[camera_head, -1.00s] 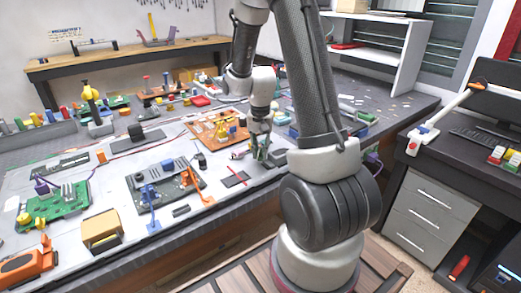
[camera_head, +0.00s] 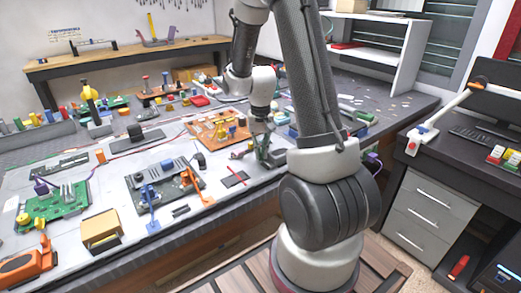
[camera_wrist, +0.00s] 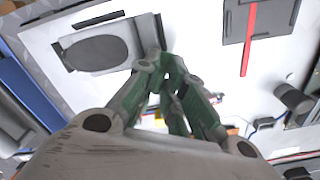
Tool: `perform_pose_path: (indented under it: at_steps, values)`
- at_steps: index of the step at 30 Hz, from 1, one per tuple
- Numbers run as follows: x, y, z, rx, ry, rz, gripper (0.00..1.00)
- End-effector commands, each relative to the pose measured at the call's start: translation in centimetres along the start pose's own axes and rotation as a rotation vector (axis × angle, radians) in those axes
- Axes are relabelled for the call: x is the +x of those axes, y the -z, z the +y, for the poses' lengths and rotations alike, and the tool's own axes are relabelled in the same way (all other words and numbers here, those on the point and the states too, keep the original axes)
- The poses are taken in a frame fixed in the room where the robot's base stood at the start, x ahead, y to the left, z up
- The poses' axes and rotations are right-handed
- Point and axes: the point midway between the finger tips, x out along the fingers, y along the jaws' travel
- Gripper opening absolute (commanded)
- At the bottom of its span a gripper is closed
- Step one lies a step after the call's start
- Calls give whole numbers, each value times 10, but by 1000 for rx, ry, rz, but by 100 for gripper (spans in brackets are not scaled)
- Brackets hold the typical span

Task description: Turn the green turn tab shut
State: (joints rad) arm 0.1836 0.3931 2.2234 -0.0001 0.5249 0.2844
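My gripper (camera_head: 268,158) has green finger links and hangs low over the right part of the light work mat. In the wrist view my gripper (camera_wrist: 160,58) has its two fingers drawn together at the tips. I see nothing clearly held between them. The tips overlap a grey piece beside a plate with a dark oval (camera_wrist: 98,50). I cannot pick out the green turn tab with certainty; my green fingers may hide it.
An orange board (camera_head: 218,128) with small parts is left of my gripper. A small dark plate with a red strip (camera_head: 235,178) lies in front. A dark board (camera_head: 150,187) and a green circuit board (camera_head: 55,208) lie farther left. The dark cylinder (camera_wrist: 292,98) shows in the wrist view.

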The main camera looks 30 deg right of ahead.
Motion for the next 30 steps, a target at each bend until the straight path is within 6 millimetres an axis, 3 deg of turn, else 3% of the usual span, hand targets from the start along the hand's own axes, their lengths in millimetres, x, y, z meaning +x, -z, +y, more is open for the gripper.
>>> perform_pose_path:
  at_steps: [11, 24, 30]
  values:
    - [-4, 0, 0, 1, 0, 1, 18]
    - [-67, 1, 0, 1, 1, 4, 18]
    - [-79, 0, 0, 1, 0, 0, 18]
